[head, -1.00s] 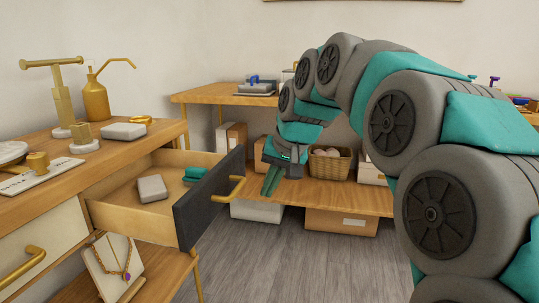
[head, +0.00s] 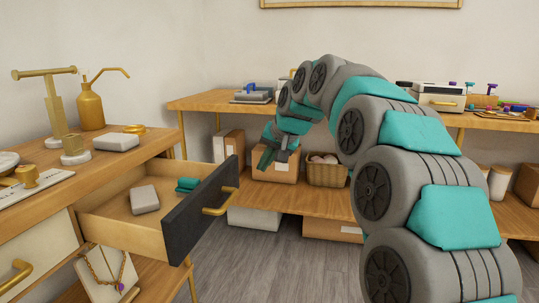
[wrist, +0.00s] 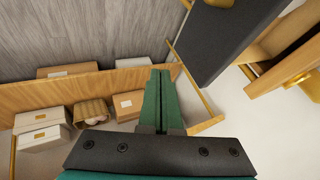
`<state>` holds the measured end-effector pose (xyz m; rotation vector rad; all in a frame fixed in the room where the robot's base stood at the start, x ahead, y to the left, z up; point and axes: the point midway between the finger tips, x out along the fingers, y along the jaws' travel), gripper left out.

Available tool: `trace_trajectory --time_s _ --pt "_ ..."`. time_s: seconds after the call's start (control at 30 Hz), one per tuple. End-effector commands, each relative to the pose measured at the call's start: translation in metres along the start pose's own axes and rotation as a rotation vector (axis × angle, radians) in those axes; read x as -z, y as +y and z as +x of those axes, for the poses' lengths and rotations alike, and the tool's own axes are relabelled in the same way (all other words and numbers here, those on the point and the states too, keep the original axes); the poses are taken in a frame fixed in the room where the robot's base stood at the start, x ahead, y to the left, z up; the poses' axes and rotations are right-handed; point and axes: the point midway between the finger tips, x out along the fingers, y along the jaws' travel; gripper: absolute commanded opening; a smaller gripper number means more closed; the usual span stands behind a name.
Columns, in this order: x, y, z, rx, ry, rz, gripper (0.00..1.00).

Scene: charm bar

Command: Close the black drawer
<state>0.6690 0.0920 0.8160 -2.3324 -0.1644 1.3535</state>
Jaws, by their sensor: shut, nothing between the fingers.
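The black drawer (head: 203,212) stands pulled out of the wooden cabinet at the left, with a dark front and a brass handle (head: 221,205). A grey box (head: 145,199) and a teal item (head: 188,185) lie inside it. In the wrist view the dark drawer front (wrist: 228,38) shows at the upper right. My gripper (head: 264,160) is shut and empty, to the right of the drawer front and apart from it. Its closed green fingers also show in the wrist view (wrist: 158,88). Whether it is level with the handle I cannot tell.
The cabinet top (head: 95,163) carries a brass bottle (head: 90,108), a stand and a grey box. A cream drawer (head: 35,255) sits beside the black one. Below is a necklace display (head: 108,272). A wooden shelf unit (head: 325,203) with boxes and a basket stands behind. Grey floor (head: 270,265) is clear.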

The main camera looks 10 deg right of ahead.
Motion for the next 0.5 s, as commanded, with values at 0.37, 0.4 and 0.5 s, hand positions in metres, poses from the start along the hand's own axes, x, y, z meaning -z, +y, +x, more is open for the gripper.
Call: trace_trajectory --time_s 0.37,0.4,0.5 --pt "-0.001 -0.026 0.054 -0.001 -0.002 -0.003 0.00" --pt "-0.001 -0.030 0.056 -0.001 -0.002 -0.003 0.00" --pt "0.000 -0.035 0.058 0.000 -0.001 -0.002 0.00"
